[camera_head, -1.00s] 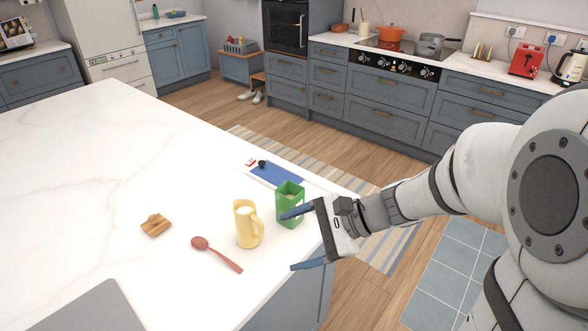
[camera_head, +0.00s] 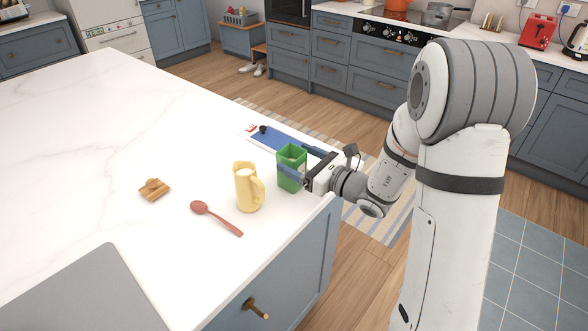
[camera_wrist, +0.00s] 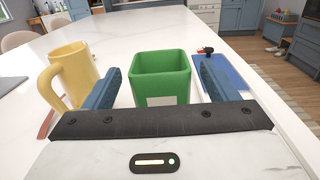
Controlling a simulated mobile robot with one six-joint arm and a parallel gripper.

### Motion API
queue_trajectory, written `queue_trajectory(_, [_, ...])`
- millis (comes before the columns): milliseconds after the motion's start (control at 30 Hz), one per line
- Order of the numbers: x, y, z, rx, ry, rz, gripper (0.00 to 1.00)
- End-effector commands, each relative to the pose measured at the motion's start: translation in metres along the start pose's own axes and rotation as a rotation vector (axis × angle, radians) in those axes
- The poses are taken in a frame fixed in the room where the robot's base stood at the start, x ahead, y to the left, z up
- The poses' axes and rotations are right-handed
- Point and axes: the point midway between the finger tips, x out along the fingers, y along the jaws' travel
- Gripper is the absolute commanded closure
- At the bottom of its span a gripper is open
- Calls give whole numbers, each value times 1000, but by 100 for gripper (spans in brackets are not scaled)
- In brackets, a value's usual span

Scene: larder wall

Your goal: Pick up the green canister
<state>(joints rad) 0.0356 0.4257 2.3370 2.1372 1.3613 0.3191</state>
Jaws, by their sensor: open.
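The green canister (camera_head: 291,168) is an open-topped square box standing upright near the right edge of the white marble island. My gripper (camera_head: 302,163) is at its right side, low over the worktop, with its blue fingers spread. In the wrist view the canister (camera_wrist: 163,78) stands between the two fingers of my gripper (camera_wrist: 165,85), one on each side.
A yellow jug (camera_head: 247,188) stands close to the canister's left. A red spoon (camera_head: 216,217) and a small wooden item (camera_head: 154,190) lie further left. A blue and white board (camera_head: 277,142) with a dark knob lies behind the canister. The island's left and back are clear.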

Motion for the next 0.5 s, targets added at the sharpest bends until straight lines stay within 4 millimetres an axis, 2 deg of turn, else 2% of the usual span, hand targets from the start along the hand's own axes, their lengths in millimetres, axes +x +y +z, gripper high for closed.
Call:
queue_trajectory(100, [17,1,0,-1,1,3,20])
queue_trajectory(200, [24,1,0,-2,0,1,20])
queue_trajectory(433, [25,1,0,-2,1,1,20])
queue_trajectory(500, [25,1,0,-2,1,1,25])
